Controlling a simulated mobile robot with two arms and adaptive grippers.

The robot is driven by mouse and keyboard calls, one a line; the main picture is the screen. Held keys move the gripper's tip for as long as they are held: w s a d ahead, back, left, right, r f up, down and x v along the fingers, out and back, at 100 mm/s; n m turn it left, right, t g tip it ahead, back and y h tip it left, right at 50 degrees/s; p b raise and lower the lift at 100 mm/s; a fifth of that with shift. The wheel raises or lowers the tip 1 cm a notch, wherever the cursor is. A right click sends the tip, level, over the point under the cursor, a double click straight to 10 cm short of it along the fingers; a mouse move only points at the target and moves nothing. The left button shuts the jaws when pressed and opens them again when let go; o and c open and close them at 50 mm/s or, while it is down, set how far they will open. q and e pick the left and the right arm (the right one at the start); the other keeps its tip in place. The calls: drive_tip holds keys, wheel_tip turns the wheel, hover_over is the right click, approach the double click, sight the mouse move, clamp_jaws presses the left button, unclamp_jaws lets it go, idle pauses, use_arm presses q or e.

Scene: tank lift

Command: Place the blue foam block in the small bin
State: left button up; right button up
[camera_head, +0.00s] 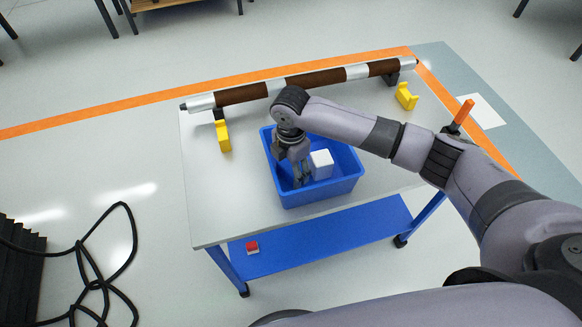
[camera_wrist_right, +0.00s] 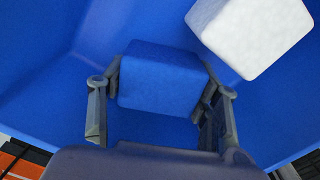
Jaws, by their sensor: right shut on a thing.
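The small blue bin (camera_head: 313,190) stands on the table top near its front. My right gripper (camera_head: 300,177) reaches down into the bin's left part. In the right wrist view, the gripper (camera_wrist_right: 160,100) is shut on the blue foam block (camera_wrist_right: 160,78), with a finger on each side of it. The block is inside the bin's walls; I cannot tell whether it touches the floor. In the head view the block is hard to make out against the blue bin. A white block (camera_head: 321,164) lies in the bin beside the gripper. My left gripper is not in view.
A long brown and silver roller (camera_head: 315,79) lies along the table's back edge, near yellow brackets (camera_head: 223,136) (camera_head: 406,96). The table top (camera_head: 220,200) is clear left of the bin. A red and white item (camera_head: 252,248) lies on the blue lower shelf (camera_head: 330,235). Black cable (camera_head: 95,270) lies on the floor at left.

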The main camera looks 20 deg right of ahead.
drive_tip(key=shift+f, duration=0.1)
drive_tip(key=o, duration=0.9)
drive_tip(key=shift+o, duration=0.2)
wheel_tip(320, 180, up, 12)
idle(0.4)
